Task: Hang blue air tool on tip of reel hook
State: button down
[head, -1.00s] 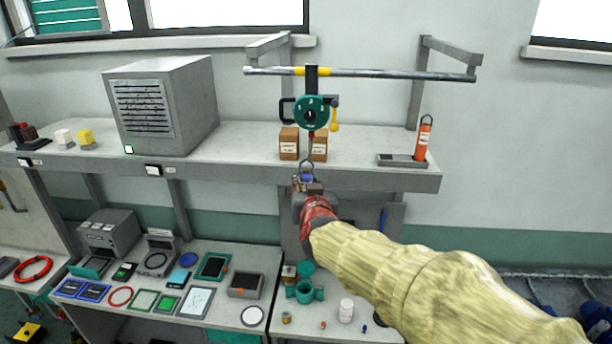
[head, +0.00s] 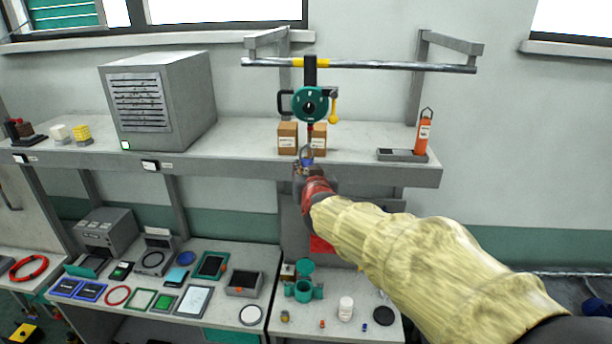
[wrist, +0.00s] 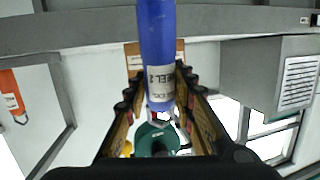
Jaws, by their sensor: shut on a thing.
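The blue air tool (head: 306,163) is in my gripper (head: 307,172), with a wire loop at its top. In the wrist view the blue body with a white label (wrist: 160,50) lies between the two fingers, its loop end pointing toward the reel. The green reel (head: 310,103) hangs from the overhead rail; it also shows in the wrist view (wrist: 155,140). The small red reel hook (head: 310,128) hangs just below it. The tool's loop appears close below the hook in the head view. I cannot tell whether they touch.
Two cardboard boxes (head: 288,138) stand on the shelf (head: 240,150) behind the hook. An orange tool (head: 425,132) stands in a grey tray at right. A large grey vented box (head: 160,100) stands at left. The rail (head: 400,66) runs above.

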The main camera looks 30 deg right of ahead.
jog(key=shift+s+d+b+x, duration=0.1)
jog(key=shift+d+b+x, duration=0.1)
jog(key=shift+b+x, duration=0.55)
jog(key=shift+s+d+b+x, duration=0.15)
jog(key=shift+b+x, duration=0.25)
jog(key=shift+x, duration=0.65)
jog(key=shift+d+b+x, duration=0.25)
jog(key=shift+b+x, duration=0.35)
jog(key=shift+x, duration=0.3)
jog(key=shift+w, duration=0.1)
jog(key=c, duration=1.7)
grip_release()
jog(key=o, duration=0.3)
jog(key=shift+f, duration=0.15)
